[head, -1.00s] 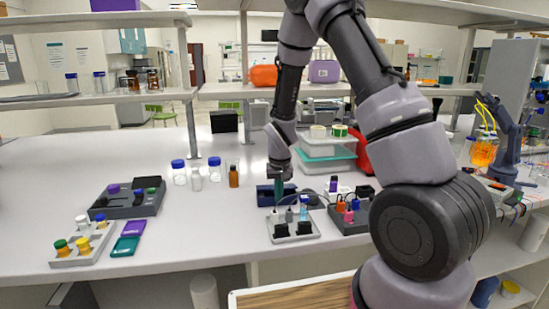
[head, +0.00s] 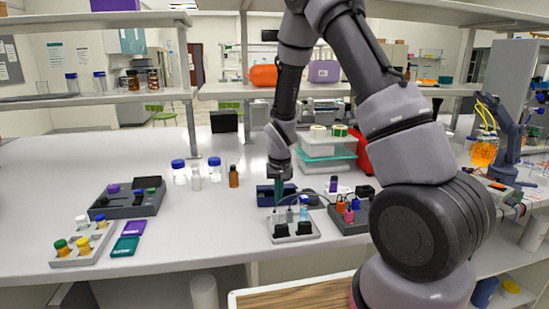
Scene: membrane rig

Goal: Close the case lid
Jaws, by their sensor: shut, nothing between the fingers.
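A small dark blue box (head: 265,196) stands on the bench in the middle of the view. It may be the case, but its lid cannot be made out clearly at this size. My gripper (head: 279,189) points down at the box's right part, with its fingers shut and nothing held. Its fingertips overlap the box in the picture, and I cannot tell whether they touch it. My fingers hide part of the box.
A grey rack with dark blocks and vials (head: 293,239) stands just in front of the box. A dark tray with coloured vials (head: 350,224) is to its right. An amber bottle (head: 234,177) and several blue-capped bottles (head: 179,172) stand left.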

